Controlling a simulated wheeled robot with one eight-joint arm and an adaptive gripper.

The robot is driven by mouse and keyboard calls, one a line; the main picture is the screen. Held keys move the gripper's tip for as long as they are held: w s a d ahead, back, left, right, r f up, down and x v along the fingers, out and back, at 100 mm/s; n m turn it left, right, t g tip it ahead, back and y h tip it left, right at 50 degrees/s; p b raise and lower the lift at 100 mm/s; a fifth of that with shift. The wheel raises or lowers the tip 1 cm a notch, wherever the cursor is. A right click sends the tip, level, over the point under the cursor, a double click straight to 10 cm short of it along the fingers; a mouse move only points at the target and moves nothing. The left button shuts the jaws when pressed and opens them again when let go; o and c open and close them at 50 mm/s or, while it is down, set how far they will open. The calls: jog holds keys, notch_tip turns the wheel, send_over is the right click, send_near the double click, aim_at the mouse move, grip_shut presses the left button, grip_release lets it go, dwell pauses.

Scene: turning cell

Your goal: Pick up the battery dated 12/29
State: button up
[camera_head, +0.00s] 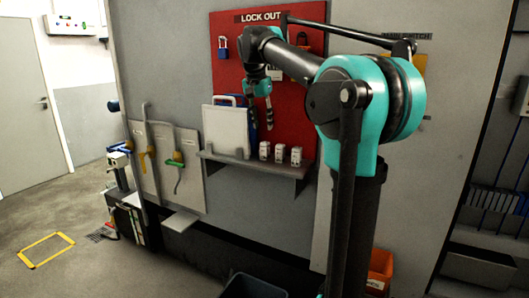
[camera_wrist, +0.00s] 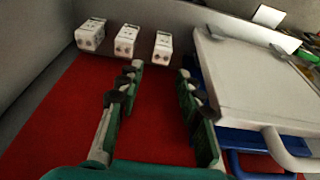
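Three small white batteries stand in a row on a shelf. In the head view they are the left battery (camera_head: 264,151), the middle battery (camera_head: 279,153) and the right battery (camera_head: 296,156). The wrist view shows the same row of batteries (camera_wrist: 126,40), past my fingertips. Their printed dates are too small to read, so I cannot tell which is dated 12/29. My gripper (camera_wrist: 160,70) is open with nothing between its fingers. In the head view my gripper (camera_head: 268,122) hangs in front of the red board, above the shelf and near the left battery.
The grey shelf (camera_head: 262,170) juts from the wall below the red lockout board (camera_head: 285,75). A white panel (camera_head: 225,130) with a blue one behind it stands left of the batteries; the white panel (camera_wrist: 250,85) is close beside my right finger in the wrist view. An orange bin (camera_head: 380,270) is below.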

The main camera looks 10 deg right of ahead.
aim_at(264, 142)
jog(key=x, duration=0.8)
jog(key=shift+a+f, duration=0.1)
jog(key=shift+a, duration=0.05)
grip_shut()
